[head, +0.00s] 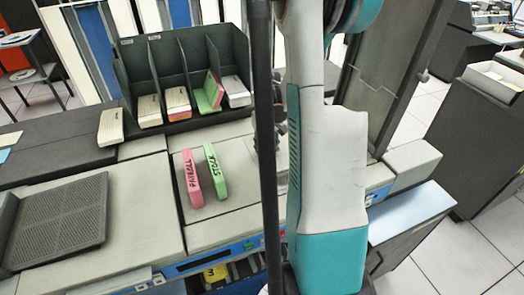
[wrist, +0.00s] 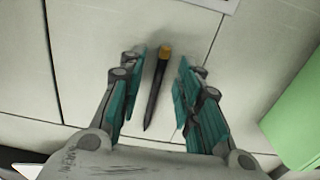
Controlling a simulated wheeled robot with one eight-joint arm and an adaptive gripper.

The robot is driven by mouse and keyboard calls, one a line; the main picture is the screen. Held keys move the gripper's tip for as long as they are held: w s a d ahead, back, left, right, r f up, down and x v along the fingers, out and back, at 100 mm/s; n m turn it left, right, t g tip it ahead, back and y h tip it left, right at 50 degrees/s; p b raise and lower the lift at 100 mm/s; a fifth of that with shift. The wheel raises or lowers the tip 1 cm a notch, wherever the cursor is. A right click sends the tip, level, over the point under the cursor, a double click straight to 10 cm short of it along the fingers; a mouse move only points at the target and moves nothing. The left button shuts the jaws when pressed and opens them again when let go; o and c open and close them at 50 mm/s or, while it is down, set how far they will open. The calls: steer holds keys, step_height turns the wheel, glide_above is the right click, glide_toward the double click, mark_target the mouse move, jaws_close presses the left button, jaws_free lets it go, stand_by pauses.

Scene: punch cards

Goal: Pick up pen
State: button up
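In the wrist view, a dark pen (wrist: 154,98) with a yellow-orange end lies on a light grey panelled surface (wrist: 70,30). Its yellow end points away from my gripper and its dark tip points toward it. My gripper (wrist: 155,75) is open, with one teal-padded finger on each side of the pen. Neither finger appears to touch the pen. In the head view I cannot make out the pen, and my arm hides part of the machine.
In the head view, a pink PAYROLL card deck (head: 193,178) and a green STOCK deck (head: 216,171) stand on the machine top. A dark sorter rack (head: 140,75) holds more decks behind them. In the wrist view, a green object (wrist: 295,120) is at the right.

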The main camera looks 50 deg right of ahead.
steer(key=shift+f, duration=0.3)
jaws_close()
steer(key=shift+r, duration=0.1)
